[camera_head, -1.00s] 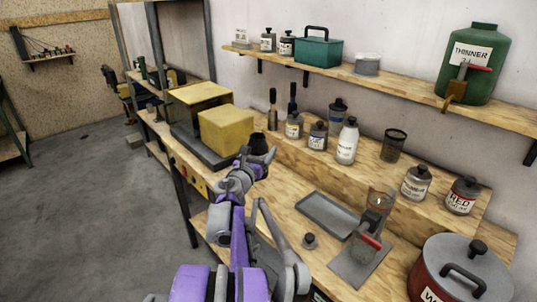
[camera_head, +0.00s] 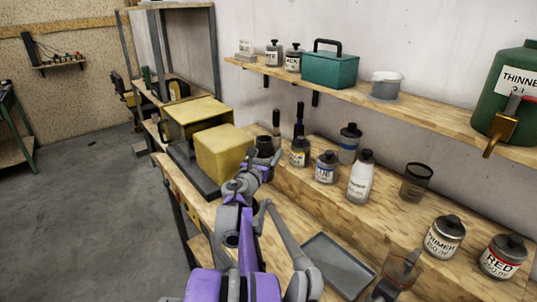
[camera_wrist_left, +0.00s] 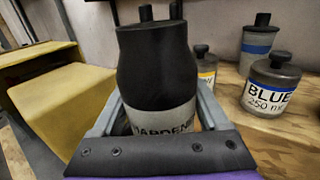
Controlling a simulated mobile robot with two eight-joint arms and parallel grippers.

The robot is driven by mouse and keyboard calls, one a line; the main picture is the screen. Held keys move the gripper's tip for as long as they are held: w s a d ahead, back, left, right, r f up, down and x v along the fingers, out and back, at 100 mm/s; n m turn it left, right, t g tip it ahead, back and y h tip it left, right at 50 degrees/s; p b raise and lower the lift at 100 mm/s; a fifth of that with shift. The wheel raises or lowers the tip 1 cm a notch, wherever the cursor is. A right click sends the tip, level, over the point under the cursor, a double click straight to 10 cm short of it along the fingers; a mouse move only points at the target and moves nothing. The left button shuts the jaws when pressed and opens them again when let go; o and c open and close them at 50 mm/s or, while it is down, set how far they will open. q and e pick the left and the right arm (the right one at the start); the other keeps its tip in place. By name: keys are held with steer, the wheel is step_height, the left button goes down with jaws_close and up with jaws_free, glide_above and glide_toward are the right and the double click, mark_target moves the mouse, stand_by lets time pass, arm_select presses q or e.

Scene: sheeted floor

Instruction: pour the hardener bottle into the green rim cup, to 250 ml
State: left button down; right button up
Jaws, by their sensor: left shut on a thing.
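My left gripper (camera_head: 246,176) is shut on the hardener bottle (camera_head: 264,145), near the yellow blocks. In the left wrist view the hardener bottle (camera_wrist_left: 158,75) has a black upper part and a grey body with a partly hidden label. The gripper's fingers (camera_wrist_left: 158,118) stand on both sides of the bottle, which looks roughly upright. A clear cup (camera_head: 402,268) stands at the lower right of the head view; I cannot make out a green rim on it. A dark-rimmed cup (camera_head: 416,184) stands on the raised ledge.
A grey tray (camera_head: 338,266) lies on the bench. Several bottles stand along the ledge, among them a blue-labelled one (camera_head: 326,168), a white one (camera_head: 361,178), PRIMER (camera_head: 444,238) and RED (camera_head: 502,258). Yellow blocks (camera_head: 224,150) stand left of the gripper.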

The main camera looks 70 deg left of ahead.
arm_select(q)
steer(key=shift+s+r, duration=0.1)
stand_by(0.3)
steer(key=shift+s+a+r, duration=0.1)
steer(key=shift+s+a, duration=0.1)
steer(key=shift+s, duration=0.05)
steer(key=s+a+r, duration=0.3)
steer(key=s+a, duration=0.3)
steer(key=s, duration=0.6)
steer(key=shift+r, duration=0.15)
